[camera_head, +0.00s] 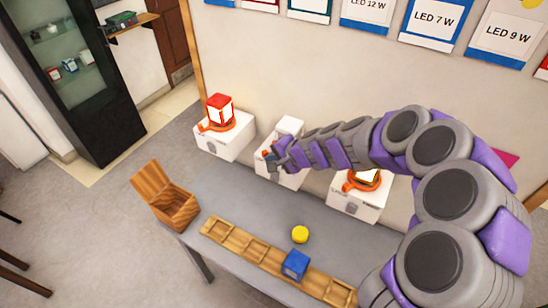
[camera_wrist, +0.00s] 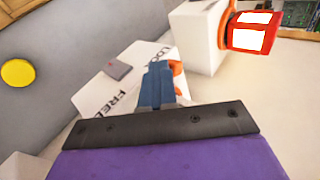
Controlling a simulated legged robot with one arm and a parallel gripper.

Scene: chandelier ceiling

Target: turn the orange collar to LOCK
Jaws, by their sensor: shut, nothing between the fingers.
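The middle white box (camera_head: 292,128) stands at the back of the table, partly hidden by my arm. In the wrist view the white box (camera_wrist: 100,95) has the words LOCK and FREE on it. The orange collar (camera_wrist: 177,72) shows only in part, behind and to the right of my fingers; a bit of orange (camera_head: 265,154) also shows in the head view. My gripper (camera_wrist: 158,68) is shut and empty, with its blue fingers over the box, right beside the orange part. Contact cannot be told. My gripper (camera_head: 277,156) is at this box in the head view too. The collar's pointing direction is hidden.
A white box with a red lantern (camera_head: 219,108) stands to the left; another with an orange ring (camera_head: 365,180) stands to the right. A wooden box (camera_head: 165,195), a slotted wooden tray (camera_head: 232,240), a blue cube (camera_head: 295,264) and a yellow disc (camera_head: 300,234) are on the table.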

